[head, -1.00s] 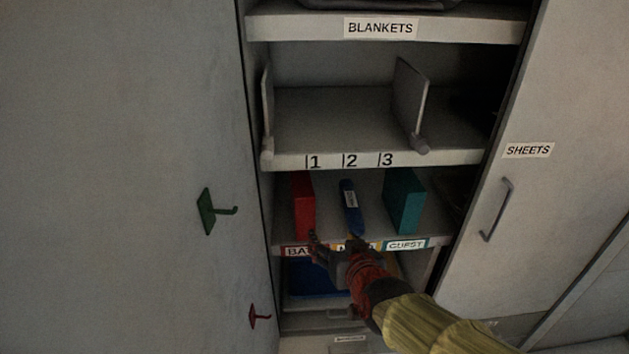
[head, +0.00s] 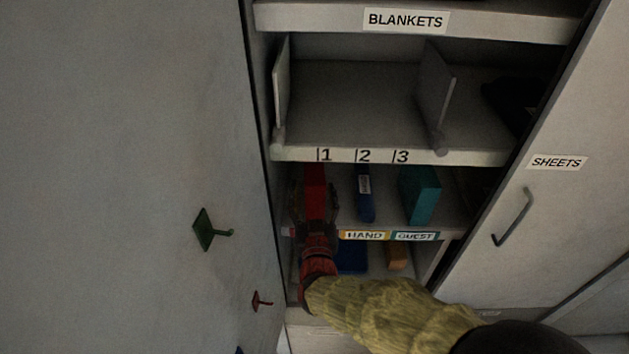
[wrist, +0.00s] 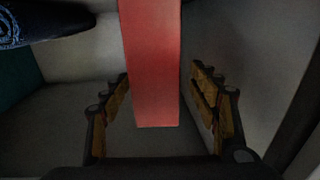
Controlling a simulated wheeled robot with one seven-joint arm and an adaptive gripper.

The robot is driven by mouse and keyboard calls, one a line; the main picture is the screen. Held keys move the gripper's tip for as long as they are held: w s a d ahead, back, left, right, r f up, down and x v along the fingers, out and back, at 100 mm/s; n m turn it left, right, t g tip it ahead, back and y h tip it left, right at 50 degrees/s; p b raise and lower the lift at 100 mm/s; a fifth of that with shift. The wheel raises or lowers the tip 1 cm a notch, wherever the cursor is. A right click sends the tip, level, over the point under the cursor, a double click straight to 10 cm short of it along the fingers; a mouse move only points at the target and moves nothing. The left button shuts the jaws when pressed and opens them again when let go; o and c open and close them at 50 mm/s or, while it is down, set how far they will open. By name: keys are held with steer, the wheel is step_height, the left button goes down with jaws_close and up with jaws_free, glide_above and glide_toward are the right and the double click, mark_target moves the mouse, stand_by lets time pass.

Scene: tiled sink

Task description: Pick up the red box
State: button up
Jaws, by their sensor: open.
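The red box (head: 314,188) stands upright at the left end of the labelled shelf in the head view, partly hidden by my gripper. My gripper (head: 315,204) is in front of it, with a finger on each side. In the wrist view the red box (wrist: 152,65) rises between the two open fingers of my gripper (wrist: 165,108). A gap shows on both sides of the box, wider on the right, so the fingers look apart from it.
A blue item (head: 364,193) and a teal box (head: 420,194) stand to the right on the same shelf. The numbered shelf (head: 460,157) is above. The cabinet's left wall is close beside my gripper. Green (head: 205,230) and red (head: 258,301) hooks stick out at left.

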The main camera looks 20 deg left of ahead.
steer(key=x, duration=0.5)
steer(key=shift+d+r+p, duration=0.25)
steer(key=shift+r+p, duration=0.05)
steer(key=shift+p, duration=0.1)
steer(key=shift+c, duration=0.2)
steer(key=c, duration=1.5)
steer(key=shift+r, duration=0.15)
steer(key=shift+c, duration=0.3)
